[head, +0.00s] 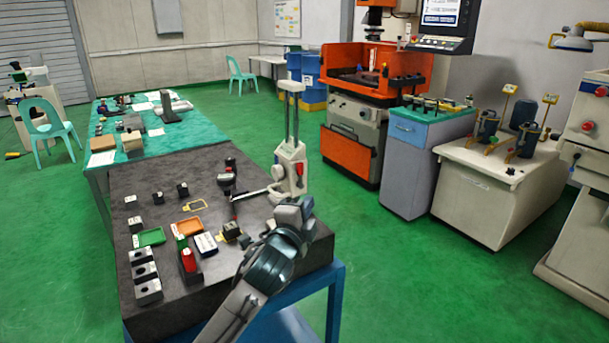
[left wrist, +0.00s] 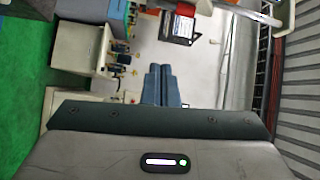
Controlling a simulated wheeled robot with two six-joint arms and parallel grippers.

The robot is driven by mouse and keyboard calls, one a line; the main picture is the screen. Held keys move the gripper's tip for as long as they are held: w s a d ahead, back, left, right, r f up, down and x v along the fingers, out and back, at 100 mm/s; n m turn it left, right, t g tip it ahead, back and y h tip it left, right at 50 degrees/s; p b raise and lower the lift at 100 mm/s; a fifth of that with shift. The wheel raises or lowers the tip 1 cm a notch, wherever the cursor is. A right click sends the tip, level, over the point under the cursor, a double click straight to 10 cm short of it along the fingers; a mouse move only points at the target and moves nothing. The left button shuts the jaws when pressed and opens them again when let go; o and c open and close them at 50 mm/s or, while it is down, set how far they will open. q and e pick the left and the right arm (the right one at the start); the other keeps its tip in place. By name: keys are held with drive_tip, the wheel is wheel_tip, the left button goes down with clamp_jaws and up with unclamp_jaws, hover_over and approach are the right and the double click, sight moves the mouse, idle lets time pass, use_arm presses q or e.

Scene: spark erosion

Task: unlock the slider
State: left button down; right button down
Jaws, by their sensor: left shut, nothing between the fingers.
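My right gripper is not in view.
An orange machine (head: 350,155) and a grey-blue cabinet (head: 408,170) stand behind to the right. Green floor between is clear.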

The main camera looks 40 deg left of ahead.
sight(300, 174)
use_arm(q)
drive_tip(key=shift+w+a+r+m+t, duration=0.1)
drive_tip(key=shift+r+m+t, duration=0.1)
drive_tip(key=shift+r, duration=0.4)
drive_tip(key=shift+w+r+m+t, duration=0.1)
drive_tip(key=shift+r+m, duration=0.1)
drive_tip(key=shift+r, duration=0.35)
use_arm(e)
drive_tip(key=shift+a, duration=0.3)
